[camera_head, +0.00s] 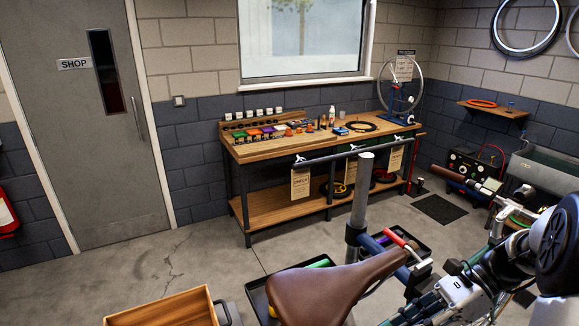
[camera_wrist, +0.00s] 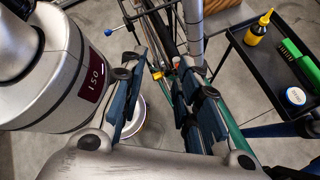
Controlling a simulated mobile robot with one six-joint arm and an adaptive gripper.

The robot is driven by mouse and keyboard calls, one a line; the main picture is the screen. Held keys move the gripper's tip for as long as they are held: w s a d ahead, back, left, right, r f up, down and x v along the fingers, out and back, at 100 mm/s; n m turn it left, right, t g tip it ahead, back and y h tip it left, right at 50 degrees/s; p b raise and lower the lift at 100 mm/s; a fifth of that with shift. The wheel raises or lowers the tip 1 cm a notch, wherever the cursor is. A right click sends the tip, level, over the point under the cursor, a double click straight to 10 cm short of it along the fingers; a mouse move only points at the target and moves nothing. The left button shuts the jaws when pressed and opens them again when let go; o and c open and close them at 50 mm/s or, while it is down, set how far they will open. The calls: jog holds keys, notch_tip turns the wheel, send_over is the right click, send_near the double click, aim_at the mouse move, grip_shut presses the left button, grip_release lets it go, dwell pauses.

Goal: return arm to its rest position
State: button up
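My gripper (camera_wrist: 165,88) is open in the wrist view, with its two dark blue-grey fingers apart and nothing held between them. Bicycle tubes and bare floor show beyond and between the fingers, but I cannot tell how close the tubes are. In the head view my arm comes in at the lower right, and its end is low, to the right of the brown saddle (camera_head: 325,285). The fingertips are hard to make out there.
A repair stand post (camera_head: 360,195) rises behind the saddle. A black tray (camera_wrist: 262,75) holds a yellow bottle (camera_wrist: 260,27), a green brush (camera_wrist: 295,60) and a small tub (camera_wrist: 296,96). A wooden box (camera_head: 165,309) is at the lower left. Floor before the door (camera_head: 95,120) is clear.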

jog(key=s+a+r+n+t+h+b, duration=0.1)
jog(key=s+a+r+n+t+h, duration=0.2)
jog(key=n, duration=0.7)
jog(key=s+a+r+n+t+h+b, duration=0.1)
jog(key=s+a+r+n+t+h, duration=0.2)
jog(key=s+a+n+h, duration=0.4)
jog(key=s+n, duration=0.3)
jog(key=s, duration=0.1)
jog(key=shift+s+a+r+n+b, duration=0.15)
jog(key=shift+a+n+b, duration=0.1)
jog(key=shift+n+b, duration=0.15)
